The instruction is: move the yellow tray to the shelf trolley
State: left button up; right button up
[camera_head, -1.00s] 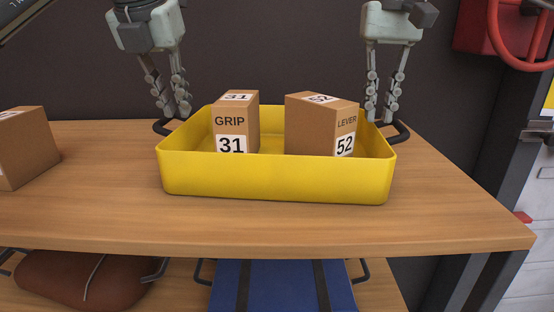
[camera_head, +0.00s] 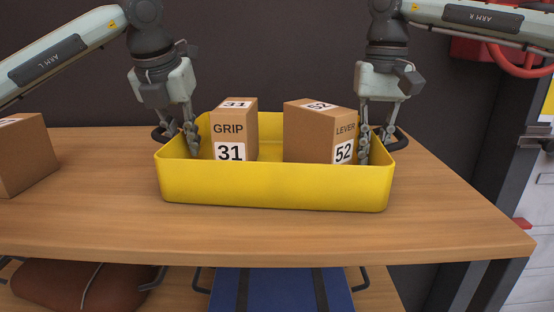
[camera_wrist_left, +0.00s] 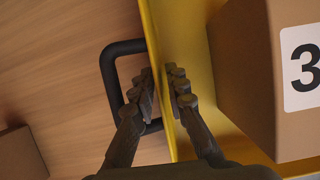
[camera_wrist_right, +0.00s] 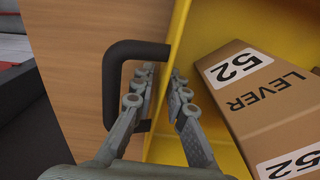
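The yellow tray (camera_head: 275,187) stands on the wooden tabletop with two cartons in it, GRIP 31 (camera_head: 233,130) and LEVER 52 (camera_head: 318,132). My left gripper (camera_head: 182,138) is at the tray's left end, its fingers either side of the end wall. In the left wrist view one finger is within the black handle (camera_wrist_left: 109,75) and the other inside the tray. My right gripper (camera_head: 376,142) straddles the right end wall likewise, by the other handle (camera_wrist_right: 110,85). Gaps show between fingers and wall; both grippers look open. The shelf trolley cannot be made out.
Another carton (camera_head: 25,157) stands on the tabletop (camera_head: 300,230) at the left. A brown bundle (camera_head: 85,286) and a blue case (camera_head: 280,290) lie on a lower level. A dark wall is close behind; a red fixture hangs at the upper right.

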pick_arm(q)
jog(key=shift+f, duration=0.2)
pick_arm(e)
jog(key=shift+f, duration=0.25)
pick_arm(q)
grip_shut()
pick_arm(e)
grip_shut()
pick_arm(q)
jog(key=shift+w+r, duration=0.1)
jog(key=shift+r, duration=0.1)
pick_arm(e)
jog(key=shift+r, duration=0.2)
